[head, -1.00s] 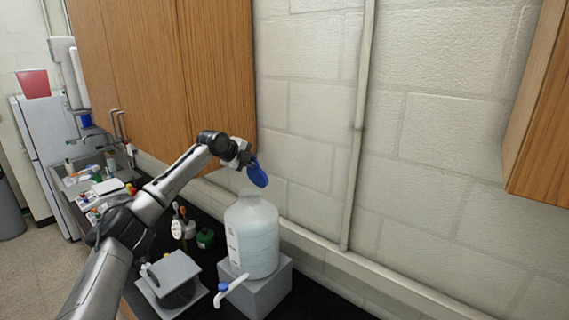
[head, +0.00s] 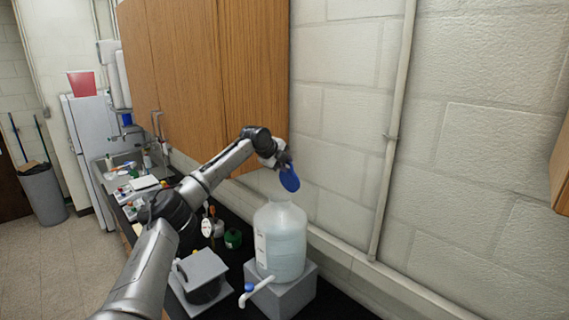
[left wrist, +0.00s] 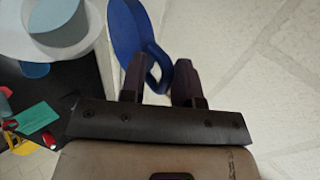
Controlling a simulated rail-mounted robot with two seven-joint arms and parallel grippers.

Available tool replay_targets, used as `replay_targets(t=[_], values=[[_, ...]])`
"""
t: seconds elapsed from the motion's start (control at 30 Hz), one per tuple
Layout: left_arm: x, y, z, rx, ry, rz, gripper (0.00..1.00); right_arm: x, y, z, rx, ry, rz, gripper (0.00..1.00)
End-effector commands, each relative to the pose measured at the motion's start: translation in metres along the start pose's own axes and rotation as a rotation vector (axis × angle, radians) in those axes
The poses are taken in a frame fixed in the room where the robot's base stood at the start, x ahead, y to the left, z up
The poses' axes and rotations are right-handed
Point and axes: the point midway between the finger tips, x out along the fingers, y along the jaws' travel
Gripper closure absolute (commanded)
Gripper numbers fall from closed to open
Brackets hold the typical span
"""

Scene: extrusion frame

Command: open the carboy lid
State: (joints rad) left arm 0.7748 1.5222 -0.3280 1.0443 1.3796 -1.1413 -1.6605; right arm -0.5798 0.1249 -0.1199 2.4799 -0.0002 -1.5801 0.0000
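The carboy (head: 281,240) is a large translucent white jug with a label and a spigot, standing upright on a grey block. Its mouth is uncovered at the top. Part of it also shows at the upper left of the left wrist view (left wrist: 40,42). The blue lid (head: 289,179) is off the carboy, tilted on edge in the air just above the mouth. My left gripper (head: 284,163) holds it. In the left wrist view the lid (left wrist: 127,28) has a loop lying between my two dark fingers (left wrist: 160,80). My right gripper is not in view.
The grey block (head: 287,292) stands on a black bench beside a grey box-like device (head: 200,275) and a green container (head: 233,239). A wooden cabinet (head: 200,75) hangs close behind my left arm. A pipe (head: 394,130) runs down the block wall. A sink area lies further left.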

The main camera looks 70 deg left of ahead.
Motion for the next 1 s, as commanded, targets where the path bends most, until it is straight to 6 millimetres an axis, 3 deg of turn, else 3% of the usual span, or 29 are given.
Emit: replay_targets(t=[0.37,0.57,0.7,1.0], values=[[-0.001,0.004,-0.001,0.003,0.001,0.008,0.63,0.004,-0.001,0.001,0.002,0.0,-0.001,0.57],[-0.03,0.004,0.0,0.003,-0.002,0.002,0.63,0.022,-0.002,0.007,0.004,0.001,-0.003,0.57],[-0.06,0.003,0.001,0.003,-0.002,-0.001,0.63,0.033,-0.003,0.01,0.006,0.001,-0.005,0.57],[-0.114,0.0,0.001,0.001,-0.001,-0.001,0.63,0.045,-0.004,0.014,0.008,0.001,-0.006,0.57]])
